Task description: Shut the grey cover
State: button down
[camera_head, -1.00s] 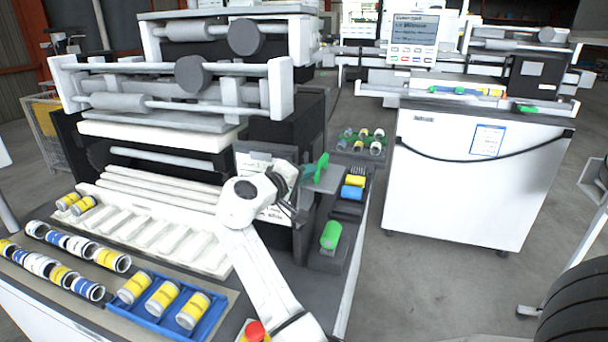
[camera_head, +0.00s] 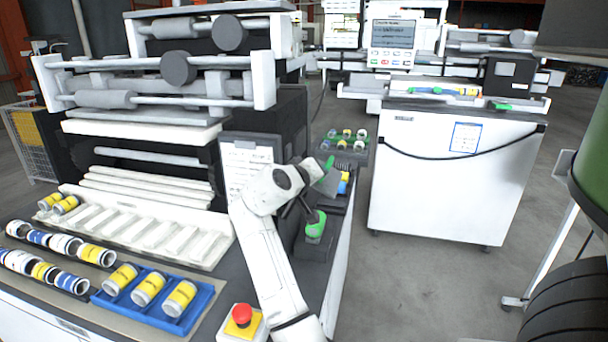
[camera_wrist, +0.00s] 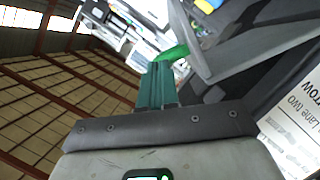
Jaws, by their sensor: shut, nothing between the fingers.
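The grey cover (camera_head: 327,184) stands raised and tilted at the right side of the loader, beside my wrist. Its green handle (camera_head: 329,163) sticks up at its upper edge. In the wrist view the grey cover (camera_wrist: 245,45) fills the upper right, and part of the green handle (camera_wrist: 172,53) shows just beyond my fingertips. My gripper (camera_wrist: 160,68) is shut with nothing in it. Its teal fingers point towards the handle; I cannot tell whether they touch it. In the head view my wrist hides the fingers.
A green cylinder (camera_head: 315,226) sits on a dark holder below the cover. A blue tray (camera_head: 188,318) of yellow-banded rolls and a red stop button (camera_head: 242,314) are at the front. A white cabinet (camera_head: 440,180) stands right, across clear floor.

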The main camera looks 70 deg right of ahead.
jog(key=s+f+m+t+b, duration=0.2)
jog(key=s+f+m+b, duration=0.2)
jog(key=f+b, duration=0.3)
jog(key=s+f+m+t+y+b, duration=0.1)
jog(key=s+f+m+t+b, duration=0.2)
jog(key=f+b, duration=0.4)
jog(key=shift+s+d+f+m, duration=0.35)
jog(key=shift+s+f+m, duration=0.45)
jog(key=shift+f, duration=0.85)
jog(key=shift+w, duration=0.15)
